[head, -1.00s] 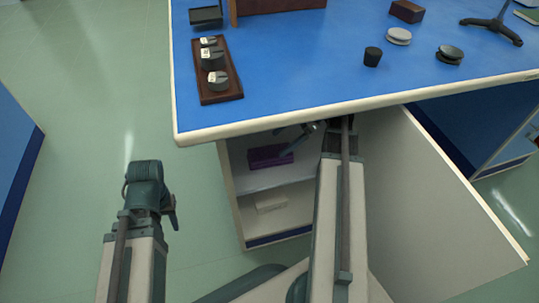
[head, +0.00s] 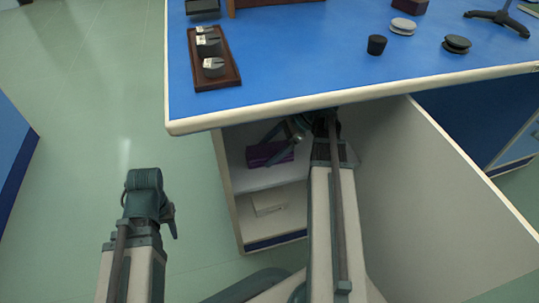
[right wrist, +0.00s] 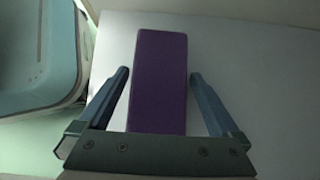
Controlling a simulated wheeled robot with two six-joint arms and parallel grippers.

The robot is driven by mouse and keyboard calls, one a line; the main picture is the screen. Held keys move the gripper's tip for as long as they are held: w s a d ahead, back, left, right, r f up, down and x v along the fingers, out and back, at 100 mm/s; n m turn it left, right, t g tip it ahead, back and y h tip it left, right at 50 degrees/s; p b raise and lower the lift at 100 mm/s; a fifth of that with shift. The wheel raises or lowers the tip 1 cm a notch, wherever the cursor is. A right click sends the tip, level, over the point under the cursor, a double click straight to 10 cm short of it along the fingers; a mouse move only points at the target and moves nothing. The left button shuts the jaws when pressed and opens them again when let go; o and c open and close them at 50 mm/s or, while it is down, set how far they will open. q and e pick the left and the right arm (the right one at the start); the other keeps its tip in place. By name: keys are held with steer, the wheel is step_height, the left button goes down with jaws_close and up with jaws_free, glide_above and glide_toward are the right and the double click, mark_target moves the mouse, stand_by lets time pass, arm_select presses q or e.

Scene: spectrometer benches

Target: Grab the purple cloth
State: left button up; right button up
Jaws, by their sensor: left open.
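The purple cloth (head: 260,157), a folded block, lies on the upper shelf of the open cabinet (head: 232,190) under the blue bench. It also shows in the right wrist view (right wrist: 160,70), lying lengthwise between the fingers. My right gripper (right wrist: 160,76) is open, one finger on each side of the cloth, with a gap on both sides. In the head view my right gripper (head: 273,150) reaches in under the bench edge and partly covers the cloth. My left gripper (head: 168,220) hangs over the floor left of the cabinet, away from the cloth.
The bench top (head: 290,65) overhangs the cabinet. The cabinet door (head: 430,200) stands open at the right of my right arm. A pale box (head: 268,205) lies on the lower shelf. A wooden tray (head: 215,62) with weights sits on the bench. The floor at left is clear.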

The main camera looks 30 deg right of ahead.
steer(key=c, duration=1.1)
arm_select(q)
steer(key=shift+r, duration=0.25)
arm_select(e)
steer(key=shift+r, duration=0.25)
